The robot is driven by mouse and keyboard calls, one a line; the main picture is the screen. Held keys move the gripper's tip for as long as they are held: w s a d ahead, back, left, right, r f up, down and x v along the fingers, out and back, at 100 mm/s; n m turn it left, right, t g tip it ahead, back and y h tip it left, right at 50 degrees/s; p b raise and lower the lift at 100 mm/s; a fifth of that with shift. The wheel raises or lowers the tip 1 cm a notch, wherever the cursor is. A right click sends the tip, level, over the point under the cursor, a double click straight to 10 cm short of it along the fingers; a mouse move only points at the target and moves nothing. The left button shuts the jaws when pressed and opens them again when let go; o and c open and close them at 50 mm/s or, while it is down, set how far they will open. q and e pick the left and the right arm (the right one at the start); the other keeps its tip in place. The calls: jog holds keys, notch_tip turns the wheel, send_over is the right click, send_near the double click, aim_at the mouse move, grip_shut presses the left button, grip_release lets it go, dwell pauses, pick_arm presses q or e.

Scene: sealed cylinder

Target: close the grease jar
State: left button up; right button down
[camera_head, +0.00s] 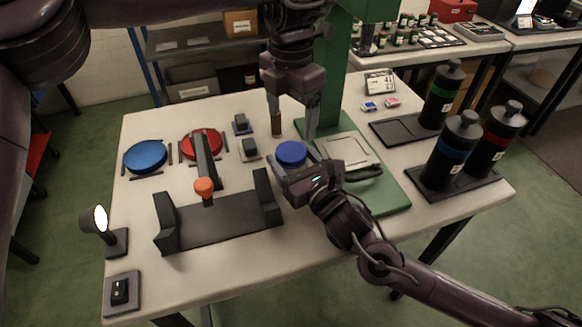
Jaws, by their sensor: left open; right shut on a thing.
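A jar-like round thing with a blue top (291,152) stands at the table's middle right, its sides mostly hidden. I cannot tell whether the blue top is a lid or the contents. My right gripper (292,167) reaches in from the lower right and is shut on this blue-topped jar. My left gripper (293,130) points down just behind and above the blue top. Its two fingers are apart, with nothing seen between them. A flat blue disc (145,157) and a flat red disc (202,142) lie at the table's left, between dark bars.
A black cradle (222,222) with an orange-knobbed lever (204,187) stands in front. A green press stand (384,194) is on the right. Several banded bottles (453,143) stand on dark trays at right. A lamp (102,228) and switch (121,290) are front left.

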pick_arm(q)
jog(key=n, duration=0.4)
jog(key=shift+n, duration=0.3)
jog(key=n, duration=0.4)
jog(key=shift+n, duration=0.3)
jog(key=n, duration=0.8)
jog(key=shift+n, duration=0.3)
jog(key=n, duration=0.8)
jog(key=shift+n, duration=0.4)
jog(key=n, duration=0.9)
